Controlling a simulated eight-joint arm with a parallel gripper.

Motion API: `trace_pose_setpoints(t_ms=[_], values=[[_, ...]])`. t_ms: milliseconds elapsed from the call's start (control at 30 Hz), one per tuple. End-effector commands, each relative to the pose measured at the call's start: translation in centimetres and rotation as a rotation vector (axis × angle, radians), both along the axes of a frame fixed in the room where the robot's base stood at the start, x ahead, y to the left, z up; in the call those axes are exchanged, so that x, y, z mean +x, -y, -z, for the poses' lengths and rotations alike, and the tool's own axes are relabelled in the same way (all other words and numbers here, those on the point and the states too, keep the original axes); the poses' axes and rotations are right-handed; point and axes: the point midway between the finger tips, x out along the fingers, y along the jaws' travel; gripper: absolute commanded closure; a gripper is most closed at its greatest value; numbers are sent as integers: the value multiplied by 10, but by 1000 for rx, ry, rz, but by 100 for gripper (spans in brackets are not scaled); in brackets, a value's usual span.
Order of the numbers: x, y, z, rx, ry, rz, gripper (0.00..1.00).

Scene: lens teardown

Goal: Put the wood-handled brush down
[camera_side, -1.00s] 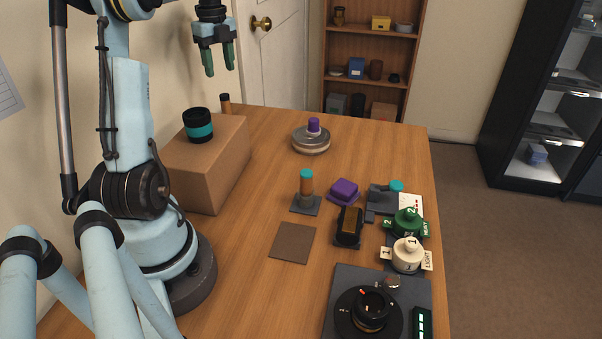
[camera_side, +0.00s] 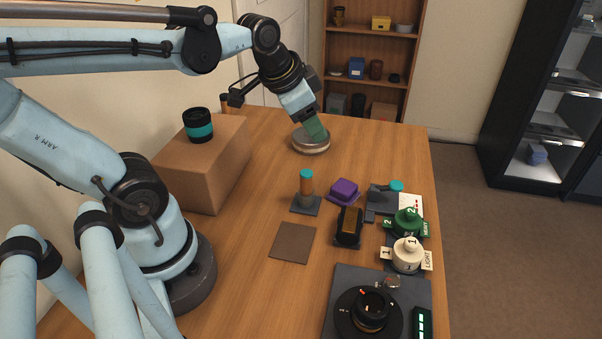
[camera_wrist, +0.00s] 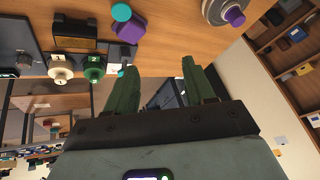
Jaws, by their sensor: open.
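What looks like the wood-handled brush (camera_side: 306,186) stands upright in a small dark base, a wooden cylinder with a teal top. Its bristles are not visible. In the wrist view I see what looks like its teal top (camera_wrist: 121,12) at the upper edge. My gripper (camera_side: 316,132) is at the far part of the table, in front of the round grey-and-wood disc (camera_side: 311,148) in the side view. In the wrist view my gripper (camera_wrist: 158,66) has its green fingers spread with nothing between them. It is well apart from the brush.
A purple block (camera_side: 344,190), a dark brown-topped block (camera_side: 348,228) and green (camera_side: 407,222) and white (camera_side: 407,254) numbered pieces stand to the right. A flat brown pad (camera_side: 293,243) lies bare in front. A cardboard box (camera_side: 208,165) bears a black-and-teal cylinder (camera_side: 198,125).

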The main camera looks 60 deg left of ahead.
Motion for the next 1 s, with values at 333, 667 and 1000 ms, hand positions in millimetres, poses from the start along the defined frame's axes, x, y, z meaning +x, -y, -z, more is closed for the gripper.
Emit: trace_pose_setpoints(t_ms=[333,667,1000], values=[[-23,52,28,-203,117,-166,46],[-23,52,28,-206,118,-171,46],[-23,52,28,-206,118,-170,46]])
